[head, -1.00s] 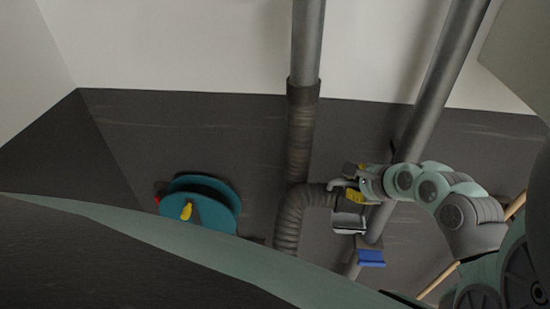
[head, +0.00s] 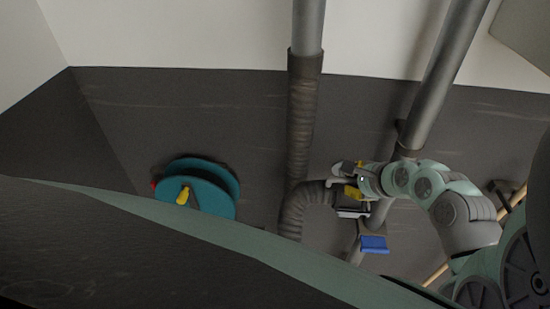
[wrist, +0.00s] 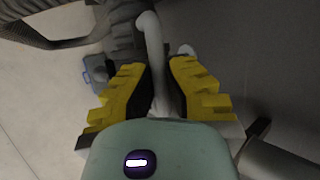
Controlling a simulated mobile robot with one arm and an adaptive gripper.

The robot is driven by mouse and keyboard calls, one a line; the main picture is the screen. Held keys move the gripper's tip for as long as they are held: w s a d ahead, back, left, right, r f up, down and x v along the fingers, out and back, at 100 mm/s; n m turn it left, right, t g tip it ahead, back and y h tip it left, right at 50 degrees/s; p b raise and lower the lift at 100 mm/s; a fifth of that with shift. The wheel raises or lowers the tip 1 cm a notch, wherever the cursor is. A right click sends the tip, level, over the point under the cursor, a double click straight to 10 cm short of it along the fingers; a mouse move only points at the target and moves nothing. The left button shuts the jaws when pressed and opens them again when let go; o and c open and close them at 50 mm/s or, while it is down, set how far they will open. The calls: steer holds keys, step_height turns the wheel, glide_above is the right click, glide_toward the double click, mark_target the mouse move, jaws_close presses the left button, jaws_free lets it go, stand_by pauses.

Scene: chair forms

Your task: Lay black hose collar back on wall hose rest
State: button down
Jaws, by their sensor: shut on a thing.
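My gripper (head: 350,181) is at the right of the lower hose bend, close to the wall in the head view. Its yellow fingers (wrist: 160,92) are shut on a pale grey curved bar (wrist: 152,45), which seems to belong to the hose's end piece. The dark ribbed hose (head: 301,120) hangs from a pipe and curls up toward my gripper; it also shows in the wrist view (wrist: 40,40). The black collar (wrist: 124,38) seems to be the dark part beside the bar, partly hidden. A small dark tray-like piece with a pale edge (head: 352,212) shows just below the fingers; I cannot tell whether it is the rest.
A blue box-like piece (head: 374,245) is low by the slanting grey pipe (head: 440,75). A teal reel (head: 205,190) with a yellow part is at the left. A wooden pole (head: 436,275) leans at the lower right. The dark wall between reel and hose is clear.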

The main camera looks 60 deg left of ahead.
steer(key=c, duration=1.1)
jaws_free()
steer(key=shift+o, duration=0.2)
steer(key=w+v, duration=0.1)
steer(key=v, duration=1.1)
steer(key=shift+s, duration=0.45)
steer(key=shift+r, duration=0.1)
